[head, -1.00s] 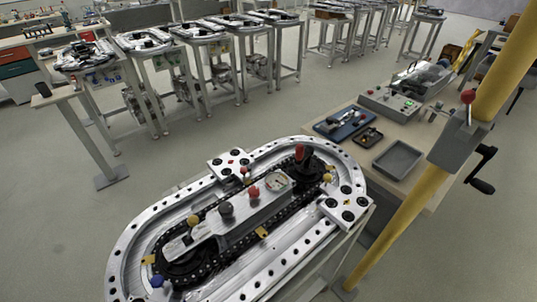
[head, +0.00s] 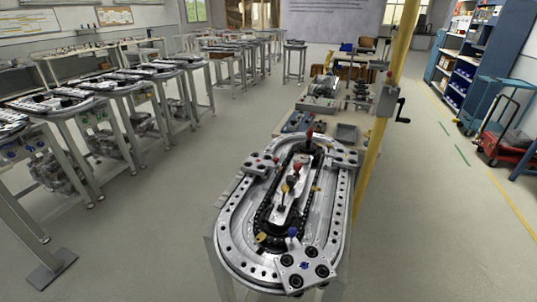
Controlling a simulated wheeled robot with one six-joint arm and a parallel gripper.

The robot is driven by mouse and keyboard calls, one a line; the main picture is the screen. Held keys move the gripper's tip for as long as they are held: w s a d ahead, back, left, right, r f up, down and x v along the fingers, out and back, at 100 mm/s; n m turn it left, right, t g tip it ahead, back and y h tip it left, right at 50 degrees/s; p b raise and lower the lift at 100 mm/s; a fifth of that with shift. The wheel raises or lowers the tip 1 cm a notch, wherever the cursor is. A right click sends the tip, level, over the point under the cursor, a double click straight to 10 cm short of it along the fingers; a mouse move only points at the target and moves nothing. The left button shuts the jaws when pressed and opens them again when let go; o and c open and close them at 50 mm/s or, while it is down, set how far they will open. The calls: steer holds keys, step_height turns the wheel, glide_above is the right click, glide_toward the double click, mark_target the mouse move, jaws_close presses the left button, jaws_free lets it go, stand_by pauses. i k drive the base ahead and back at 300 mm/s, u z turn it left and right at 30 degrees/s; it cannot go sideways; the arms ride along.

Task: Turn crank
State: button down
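A dark crank handle (head: 403,112) sticks out to the right of a grey box (head: 386,100) fixed on a yellow post (head: 398,52). The box carries a small red knob on top. My gripper does not show in the view.
A workbench (head: 300,97) with control boxes and trays stands behind the track. Several similar track tables (head: 60,104) line the left. Blue shelves (head: 462,65) and a red cart (head: 500,146) stand at the right. The floor (head: 430,220) right of the track is clear.

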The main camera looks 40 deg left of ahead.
mark_target(308, 149)
steer(key=k, duration=0.5)
steer(key=u, duration=3)
steer(key=i, duration=4.05)
steer(key=z, duration=2.5)
steer(key=i, duration=1.85)
steer(key=z, duration=0.9)
